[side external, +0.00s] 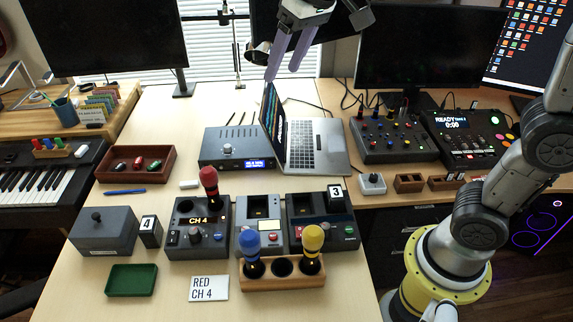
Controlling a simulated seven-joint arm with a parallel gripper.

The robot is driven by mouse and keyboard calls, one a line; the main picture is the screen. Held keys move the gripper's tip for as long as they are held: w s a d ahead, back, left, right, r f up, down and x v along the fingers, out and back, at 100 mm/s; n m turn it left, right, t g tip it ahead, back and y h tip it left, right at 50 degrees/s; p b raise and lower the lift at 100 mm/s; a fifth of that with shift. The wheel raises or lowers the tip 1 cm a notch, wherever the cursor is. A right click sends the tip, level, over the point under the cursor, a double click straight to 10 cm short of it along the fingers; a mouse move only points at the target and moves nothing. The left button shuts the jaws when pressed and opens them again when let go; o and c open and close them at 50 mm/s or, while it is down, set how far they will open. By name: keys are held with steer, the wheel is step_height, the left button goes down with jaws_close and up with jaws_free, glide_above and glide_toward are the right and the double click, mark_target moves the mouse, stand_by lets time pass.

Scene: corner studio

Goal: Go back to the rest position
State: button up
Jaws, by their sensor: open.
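My gripper (286,57) is at the top centre of the side external view, with two purple fingers pointing down. The fingers are apart and nothing is between them. It hangs above and behind the laptop (314,146), in front of the window blinds. A microphone with a red head (209,178) stands in the dock showing CH 4 (196,237). A blue-headed microphone (250,243) and a yellow-headed one (313,238) stand in a wooden holder (283,282). A white card (208,288) reads RED CH 4.
A grey receiver box (238,146) sits left of the laptop. A brown tray (135,163), a green tray (131,280) and a grey box (104,231) are at the left. Monitors stand at the back. A mixer (393,137) and a control pad (466,139) sit on the right desk.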

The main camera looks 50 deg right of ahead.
steer(key=s+d+f+t, duration=0.1)
steer(key=s+d, duration=0.2)
steer(key=s, duration=0.4)
steer(key=s+d+f, duration=0.1)
steer(key=s+d, duration=0.2)
steer(key=s, duration=0.4)
steer(key=s+d+f, duration=0.1)
steer(key=s+f, duration=0.5)
steer(key=f, duration=0.2)
steer(key=shift+s+f+h, duration=0.3)
steer(key=shift+s+h, duration=0.05)
steer(key=shift+h, duration=0.05)
